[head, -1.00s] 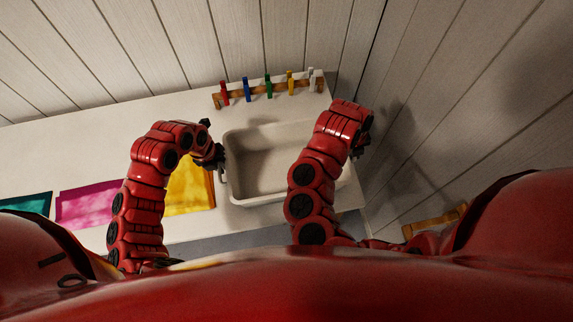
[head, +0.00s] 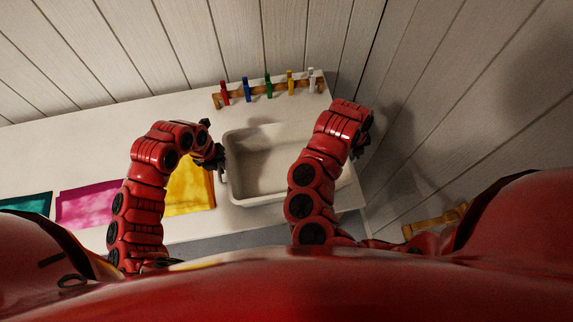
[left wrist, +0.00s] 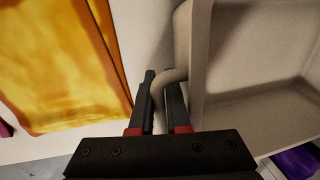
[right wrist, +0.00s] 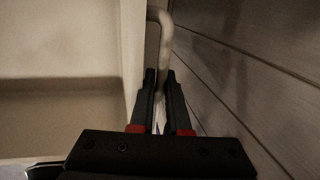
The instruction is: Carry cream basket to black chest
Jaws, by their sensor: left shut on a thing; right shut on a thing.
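The cream basket (head: 265,165) is an empty, open rectangular tub on the white table, with a looped handle at each end. My left gripper (head: 219,158) is at its left end. In the left wrist view my left gripper (left wrist: 160,88) is shut on the left handle (left wrist: 172,76), beside the basket wall (left wrist: 200,50). My right gripper (head: 362,150) is at the right end, partly hidden by its arm. In the right wrist view my right gripper (right wrist: 160,82) is shut on the right handle (right wrist: 163,40). I cannot make out a black chest in any view.
A wooden rack (head: 268,92) with several coloured pegs stands behind the basket. Yellow (head: 188,185), magenta (head: 90,204) and teal (head: 28,203) cloths lie to the left. A plank wall (head: 460,110) is close on the right. Bare tabletop (head: 80,150) lies at the back left.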

